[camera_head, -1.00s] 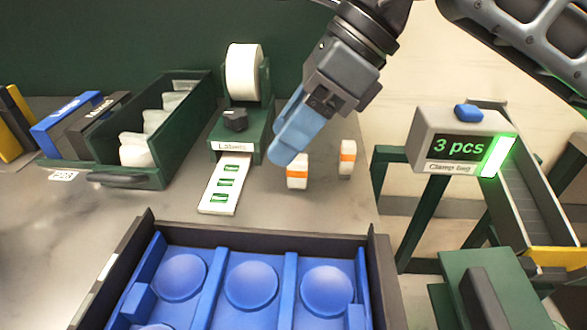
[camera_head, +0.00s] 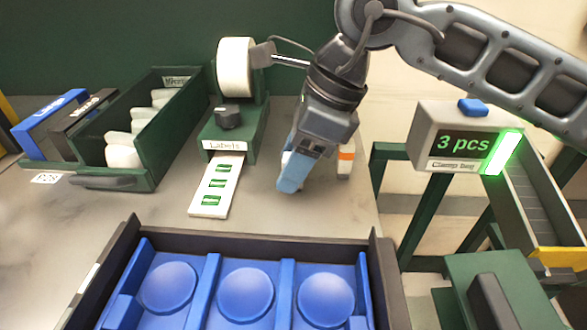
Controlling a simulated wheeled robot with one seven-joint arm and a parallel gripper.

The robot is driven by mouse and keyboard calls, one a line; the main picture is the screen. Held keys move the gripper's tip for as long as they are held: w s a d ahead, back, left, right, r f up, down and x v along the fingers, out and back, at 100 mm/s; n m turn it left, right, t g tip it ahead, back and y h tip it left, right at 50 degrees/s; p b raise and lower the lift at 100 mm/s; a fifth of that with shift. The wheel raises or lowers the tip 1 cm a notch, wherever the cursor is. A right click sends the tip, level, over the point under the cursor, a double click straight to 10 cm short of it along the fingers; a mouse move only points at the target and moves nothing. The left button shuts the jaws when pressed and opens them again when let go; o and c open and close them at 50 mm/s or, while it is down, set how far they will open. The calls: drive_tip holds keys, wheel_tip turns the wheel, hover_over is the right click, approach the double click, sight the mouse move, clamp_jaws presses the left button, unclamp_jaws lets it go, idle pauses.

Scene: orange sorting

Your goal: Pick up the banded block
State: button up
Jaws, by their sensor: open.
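Two small white blocks with an orange band stand on the grey counter, right of the label printer. The left banded block (camera_head: 284,158) is almost wholly hidden behind my gripper; only a pale sliver shows at the fingers' left edge. My gripper (camera_head: 290,186) points down with its blue fingers low over the left block's place. The fingers overlap in this view, and I cannot tell whether the left block is between them.
The label printer (camera_head: 233,130) with a printed strip (camera_head: 216,187) stands to the left. A green bin (camera_head: 150,140) is farther left. A dark-rimmed tray (camera_head: 260,240) with blue domed inserts fills the front. A counter unit (camera_head: 465,140) reading "3 pcs" stands right, beyond the counter edge.

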drive_tip(key=shift+f, duration=0.1)
drive_tip(key=shift+c, duration=0.2)
clamp_jaws()
idle(0.4)
drive_tip(key=shift+r, duration=0.6)
drive_tip(key=v, duration=0.4)
drive_tip(key=shift+s+a, duration=0.1)
drive_tip(key=s+d+r, duration=0.3)
drive_tip(key=d+r, duration=0.3)
drive_tip(key=d, duration=0.3)
drive_tip(key=shift+s+d+b, duration=0.3)
drive_tip(key=shift+s+b, duration=0.05)
